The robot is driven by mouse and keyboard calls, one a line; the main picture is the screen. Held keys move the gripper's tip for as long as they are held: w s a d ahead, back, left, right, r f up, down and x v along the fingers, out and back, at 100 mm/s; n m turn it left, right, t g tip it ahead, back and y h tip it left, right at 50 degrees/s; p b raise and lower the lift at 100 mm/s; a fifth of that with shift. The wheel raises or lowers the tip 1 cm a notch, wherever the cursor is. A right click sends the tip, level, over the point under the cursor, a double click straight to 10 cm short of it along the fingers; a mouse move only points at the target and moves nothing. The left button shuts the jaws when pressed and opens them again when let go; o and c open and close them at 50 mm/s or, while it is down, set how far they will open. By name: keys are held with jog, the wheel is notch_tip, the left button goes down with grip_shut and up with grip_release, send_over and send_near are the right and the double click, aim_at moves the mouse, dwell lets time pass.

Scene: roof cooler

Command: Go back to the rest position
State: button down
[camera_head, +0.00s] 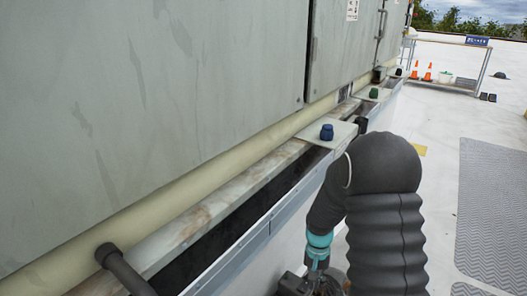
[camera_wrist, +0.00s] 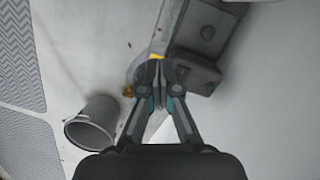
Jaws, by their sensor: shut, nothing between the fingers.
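My gripper (camera_wrist: 157,72) is shut and empty in the wrist view, with its fingertips together near the picture's middle. In the head view my dark, ribbed arm bends downward at the right of the cooler, and the fingertips are hidden there. The large grey-green cooler cabinet (camera_head: 150,100) fills the left of the head view. A ledge with a dark trough runs along its foot. A blue knob (camera_head: 327,132) sits on a pale plate on the ledge, and a green knob (camera_head: 374,92) sits farther back.
A grey round container (camera_wrist: 92,122) stands left of my fingers in the wrist view. A dark box (camera_wrist: 197,74) is just right of the fingertips. Grey ridged mats (camera_head: 490,200) lie on the pale roof. Orange cones (camera_head: 428,73) and a railing stand far back.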

jog(key=s+r+n+t, duration=0.1)
jog(key=s+r+t, duration=0.1)
jog(key=s+r, duration=0.5)
jog(key=s+r+n+t, duration=0.1)
jog(key=s+r+t, duration=0.2)
jog(key=s+r, duration=0.4)
jog(key=s+r+n+t, duration=0.1)
jog(key=s+r, duration=0.6)
jog(key=r, duration=0.9)
jog(key=shift+s+r+t, duration=0.35)
jog(key=shift+r+t, duration=0.05)
jog(key=shift+t, duration=0.4)
